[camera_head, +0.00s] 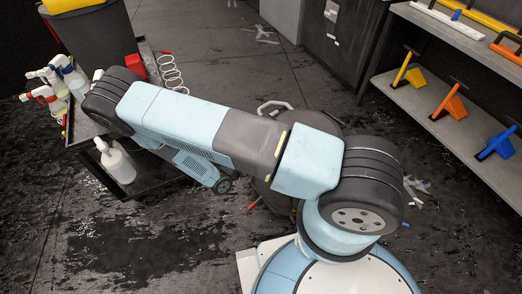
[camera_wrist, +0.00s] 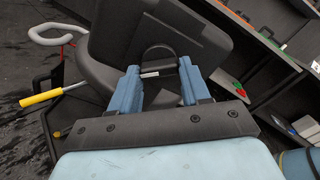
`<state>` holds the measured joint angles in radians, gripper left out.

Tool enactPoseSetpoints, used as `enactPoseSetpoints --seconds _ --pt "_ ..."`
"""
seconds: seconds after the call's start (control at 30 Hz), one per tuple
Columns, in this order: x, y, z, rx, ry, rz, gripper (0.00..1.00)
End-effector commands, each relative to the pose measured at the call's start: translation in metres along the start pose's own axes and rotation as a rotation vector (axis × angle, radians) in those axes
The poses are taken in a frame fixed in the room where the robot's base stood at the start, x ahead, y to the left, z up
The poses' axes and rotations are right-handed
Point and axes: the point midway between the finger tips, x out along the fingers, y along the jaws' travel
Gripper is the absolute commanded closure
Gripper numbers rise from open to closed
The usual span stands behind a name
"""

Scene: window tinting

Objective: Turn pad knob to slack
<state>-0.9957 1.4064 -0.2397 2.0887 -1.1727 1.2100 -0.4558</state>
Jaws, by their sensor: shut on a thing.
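The pad knob (camera_wrist: 157,56) is a dark rounded piece with a short white mark, in the middle of the wrist view. It stands in front of a large dark padded piece (camera_wrist: 195,38). My gripper (camera_wrist: 159,70) has its two blue fingers on either side of the knob and is shut on it. The fingertips partly cover the knob's sides. Which way the white mark's setting reads cannot be told. In the head view my arm hides the gripper and the knob; part of a dark round object (camera_head: 262,186) shows behind the arm.
A low cart with spray bottles (camera_head: 117,163) stands at left in the head view. Shelves with tools (camera_head: 450,105) line the right. Wet floor is open at lower left.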

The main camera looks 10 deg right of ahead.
Motion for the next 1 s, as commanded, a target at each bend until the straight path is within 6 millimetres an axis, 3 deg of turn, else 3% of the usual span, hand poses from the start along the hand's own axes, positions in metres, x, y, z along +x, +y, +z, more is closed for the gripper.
enactPoseSetpoints --seconds 0.6,0.63,0.87,1.0 --pt "0.0004 -0.0006 -0.0001 -0.042 0.0 -0.001 0.84" --pt "0.0004 -0.0006 -0.0001 -0.042 0.0 -0.001 0.51" --pt "0.0002 -0.0004 -0.0001 -0.041 0.0 0.0 0.29" --pt "0.0001 -0.0003 0.0 -0.041 0.0 0.0 0.28"
